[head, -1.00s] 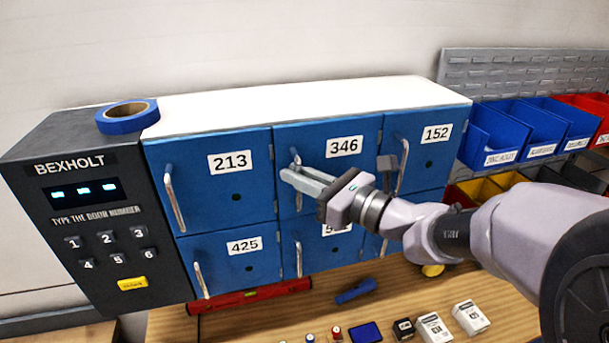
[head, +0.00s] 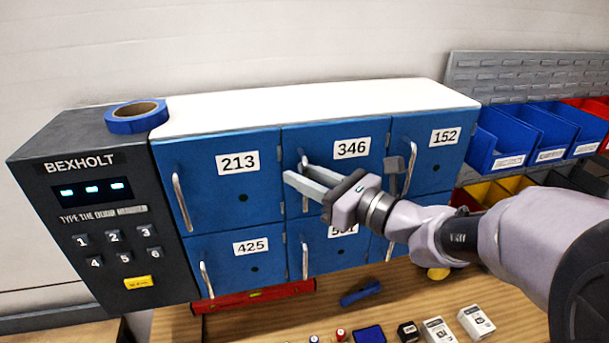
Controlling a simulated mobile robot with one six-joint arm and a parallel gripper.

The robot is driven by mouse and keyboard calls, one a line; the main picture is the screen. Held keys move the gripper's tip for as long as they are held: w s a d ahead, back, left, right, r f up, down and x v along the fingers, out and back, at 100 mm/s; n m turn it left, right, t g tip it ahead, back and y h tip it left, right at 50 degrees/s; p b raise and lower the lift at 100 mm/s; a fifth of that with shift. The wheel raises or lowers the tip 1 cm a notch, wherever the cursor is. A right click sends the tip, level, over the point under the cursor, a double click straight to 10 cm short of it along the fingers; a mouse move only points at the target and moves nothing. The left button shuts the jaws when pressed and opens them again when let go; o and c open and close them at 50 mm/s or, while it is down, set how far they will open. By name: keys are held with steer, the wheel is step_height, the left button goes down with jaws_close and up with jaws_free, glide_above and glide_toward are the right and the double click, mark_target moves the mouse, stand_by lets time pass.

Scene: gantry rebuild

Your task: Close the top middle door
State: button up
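The top middle door (head: 366,135) is blue and labelled 346. It looks flush with the cabinet front, level with the doors beside it. Its upright metal handle (head: 304,207) is at its left side, partly hidden by my gripper. My gripper (head: 296,170) reaches in from the right, in front of this door, with its fingertips at the handle's left and upper part. The two fingers are apart with a gap between them. I cannot tell whether they touch the handle or the door.
Neighbouring doors 213 (head: 222,195) and 152 (head: 440,158) look shut. A keypad panel (head: 95,215) stands at the left, with blue tape (head: 137,124) on top. Small boxes and a blue object (head: 361,292) lie on the wooden table (head: 262,320) below. Blue bins (head: 497,140) are at the right.

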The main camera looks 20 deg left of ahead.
steer(key=shift+f, duration=0.1)
steer(key=b+v, duration=0.3)
steer(key=v, duration=1.4)
steer(key=shift+s+d+b, duration=0.15)
steer(key=shift+d+b, duration=0.1)
steer(key=shift+b, duration=0.05)
steer(key=s+f+n+g+h+b, duration=0.1)
steer(key=s+f+n+h+b, duration=0.2)
steer(key=s+f+b, duration=0.5)
steer(key=s+f+n+g+h+b, duration=0.15)
steer(key=f+n+b, duration=0.3)
steer(key=f, duration=0.75)
steer(key=s+f+n+g+h+b, duration=0.1)
steer(key=s+f+n+h+b, duration=0.25)
steer(key=f+b, duration=0.5)
steer(key=s+d+f+n+t+h+b, duration=0.2)
steer(key=d+f+n+h+b, duration=0.4)
steer(key=f, duration=0.8)
steer(key=d+t+h+b, duration=0.1)
steer(key=d+b, duration=0.2)
steer(key=d, duration=0.2)
steer(key=shift+d+f, duration=0.25)
steer(key=shift+d, duration=0.05)
